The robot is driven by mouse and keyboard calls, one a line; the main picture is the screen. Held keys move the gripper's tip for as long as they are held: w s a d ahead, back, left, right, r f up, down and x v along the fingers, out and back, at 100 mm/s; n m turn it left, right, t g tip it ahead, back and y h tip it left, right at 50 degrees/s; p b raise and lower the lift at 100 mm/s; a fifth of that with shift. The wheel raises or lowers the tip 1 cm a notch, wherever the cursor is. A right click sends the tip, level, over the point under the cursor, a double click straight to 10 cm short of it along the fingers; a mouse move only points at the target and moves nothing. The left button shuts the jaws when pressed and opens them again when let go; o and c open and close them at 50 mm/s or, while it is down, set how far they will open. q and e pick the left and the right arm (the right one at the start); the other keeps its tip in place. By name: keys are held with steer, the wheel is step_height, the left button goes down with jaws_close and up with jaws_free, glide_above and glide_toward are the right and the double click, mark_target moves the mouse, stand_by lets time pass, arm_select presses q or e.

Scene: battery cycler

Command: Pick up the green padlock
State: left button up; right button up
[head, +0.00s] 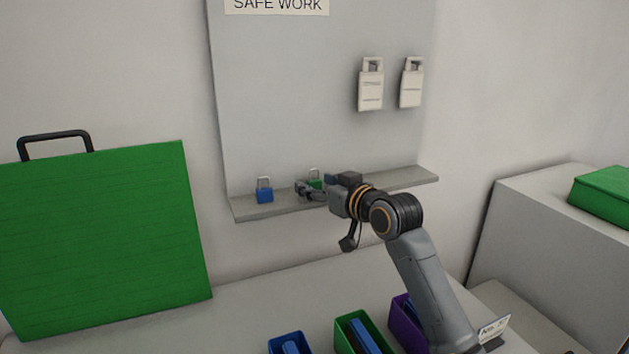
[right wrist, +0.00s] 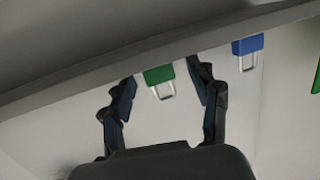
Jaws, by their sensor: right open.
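The green padlock (head: 315,178) stands on the small grey shelf (head: 270,209) of the wall board, partly hidden behind my right gripper (head: 305,189) in the head view. In the right wrist view, which shows the shelf upside down, the green padlock (right wrist: 158,75) hangs with its light shackle downward in the picture. It lies between the tips of the two open dark fingers of my right gripper (right wrist: 163,82). Contact with the fingers cannot be told. My left gripper is not in view.
A blue padlock (head: 265,190) stands left of the green one on the shelf. Two white tags (head: 370,84) hang above on the board. Blue, green (head: 349,338) and purple bins stand below my arm. A large green case (head: 105,240) stands at left.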

steer(key=shift+x, duration=0.9)
steer(key=shift+d, duration=0.1)
steer(key=shift+c, duration=0.3)
jaws_close()
steer(key=shift+r, duration=0.15)
